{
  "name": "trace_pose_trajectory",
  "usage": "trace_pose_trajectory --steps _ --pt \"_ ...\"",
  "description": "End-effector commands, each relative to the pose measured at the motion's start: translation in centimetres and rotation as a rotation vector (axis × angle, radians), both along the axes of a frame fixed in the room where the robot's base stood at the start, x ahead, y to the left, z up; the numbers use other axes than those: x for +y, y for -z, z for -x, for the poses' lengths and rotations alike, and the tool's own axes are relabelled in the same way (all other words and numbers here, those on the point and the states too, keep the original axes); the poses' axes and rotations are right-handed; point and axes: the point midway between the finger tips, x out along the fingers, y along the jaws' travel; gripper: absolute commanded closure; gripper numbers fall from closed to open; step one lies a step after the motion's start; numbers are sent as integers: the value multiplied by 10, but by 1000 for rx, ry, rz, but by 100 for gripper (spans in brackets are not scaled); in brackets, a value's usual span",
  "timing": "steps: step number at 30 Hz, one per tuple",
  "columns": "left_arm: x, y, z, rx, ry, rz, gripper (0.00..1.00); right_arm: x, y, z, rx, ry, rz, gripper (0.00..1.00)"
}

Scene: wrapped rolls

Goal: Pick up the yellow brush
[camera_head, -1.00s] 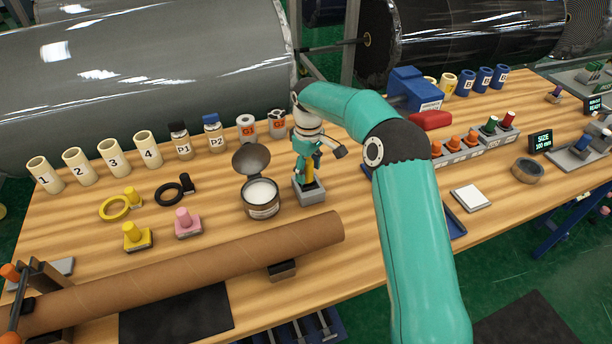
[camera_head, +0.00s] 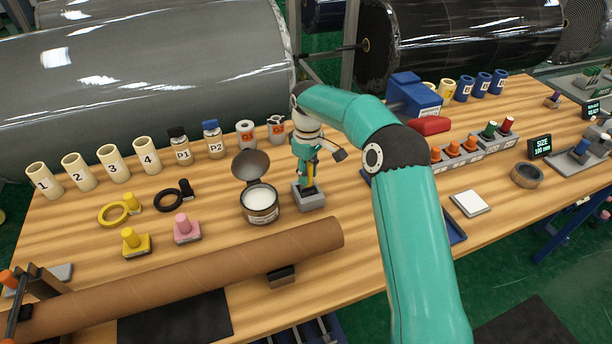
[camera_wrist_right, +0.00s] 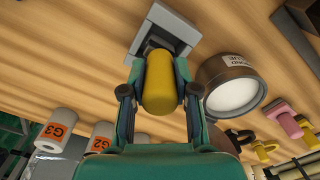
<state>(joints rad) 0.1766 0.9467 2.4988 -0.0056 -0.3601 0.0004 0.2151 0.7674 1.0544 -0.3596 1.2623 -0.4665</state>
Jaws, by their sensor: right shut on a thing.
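The yellow brush (camera_head: 309,172) stands upright at a grey holder (camera_head: 308,199) on the wooden table, just right of the open pot. My right gripper (camera_head: 308,165) comes down over it from above. In the right wrist view, the yellow handle of the brush (camera_wrist_right: 159,82) sits between the two dark fingers of my right gripper (camera_wrist_right: 158,95), which are shut on it. The grey holder (camera_wrist_right: 163,30) shows beyond the handle's end. The brush's lower end is hidden. My left gripper is not in view.
An open pot of white paste (camera_head: 262,203) stands close left of the holder, its lid raised. A long cardboard tube (camera_head: 190,275) lies in front. Cans and numbered sleeves (camera_head: 112,165) line the back. A blue device (camera_head: 412,95) stands to the right.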

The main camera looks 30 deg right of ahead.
Motion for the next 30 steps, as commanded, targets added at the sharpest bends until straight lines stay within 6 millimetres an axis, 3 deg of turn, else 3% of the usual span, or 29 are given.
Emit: trace_pose_trajectory --steps 8,14,21,25,30 --pt "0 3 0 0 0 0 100 0 -39 -1 -6 0 1 100" --pt "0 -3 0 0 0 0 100 0 -92 -2 -8 0 1 100" --pt "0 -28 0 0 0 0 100 1 -158 -1 -3 -1 0 100" --pt "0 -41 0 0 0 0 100 1 -180 -1 -1 -1 0 100" --pt "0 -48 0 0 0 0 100 1 -192 -1 -1 -2 0 100"
